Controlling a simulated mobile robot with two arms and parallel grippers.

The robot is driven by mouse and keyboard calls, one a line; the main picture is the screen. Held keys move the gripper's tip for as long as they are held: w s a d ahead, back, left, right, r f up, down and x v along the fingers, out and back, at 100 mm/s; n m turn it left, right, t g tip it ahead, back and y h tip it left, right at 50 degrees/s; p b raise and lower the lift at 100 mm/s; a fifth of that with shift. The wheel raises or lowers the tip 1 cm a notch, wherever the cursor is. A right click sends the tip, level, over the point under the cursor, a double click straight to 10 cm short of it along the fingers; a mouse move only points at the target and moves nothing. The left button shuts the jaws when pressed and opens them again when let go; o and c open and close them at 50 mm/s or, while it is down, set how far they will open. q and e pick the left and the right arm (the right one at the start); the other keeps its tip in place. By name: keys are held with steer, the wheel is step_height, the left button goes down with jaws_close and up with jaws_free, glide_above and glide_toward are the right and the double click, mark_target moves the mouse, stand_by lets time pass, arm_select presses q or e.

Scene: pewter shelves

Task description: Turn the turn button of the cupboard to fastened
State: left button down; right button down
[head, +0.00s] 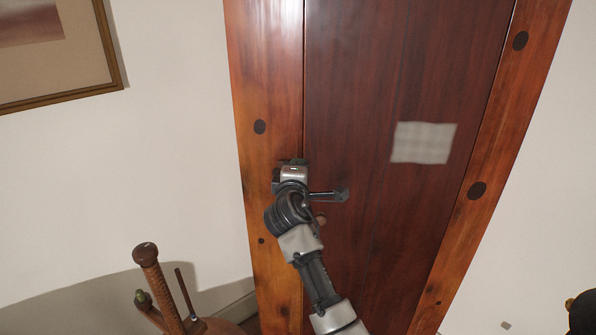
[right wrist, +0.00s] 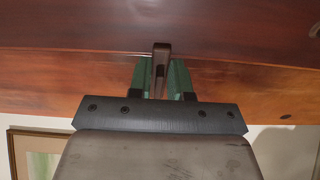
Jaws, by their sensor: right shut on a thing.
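The cupboard has a dark red-brown door (head: 400,75) in a lighter orange-brown frame (head: 262,80). The door looks closed. The turn button (right wrist: 161,62) is a small dark brown bar at the seam between door and frame. In the head view the gripper hides the button. My left gripper is not in view.
A round wooden knob (head: 321,219) sits on the door just below my right gripper. A pale sheet (head: 423,142) is on the door. A wooden piece with turned posts (head: 147,257) stands at lower left. A framed picture (head: 55,50) hangs on the left wall.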

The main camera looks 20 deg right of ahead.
steer(key=shift+f, duration=0.1)
steer(key=c, duration=1.2)
jaws_free()
steer(key=shift+c, duration=0.2)
steer(key=p+v, duration=0.3)
steer(key=v, duration=0.7)
steer(key=shift+s+a, duration=0.2)
steer(key=shift+s, duration=0.15)
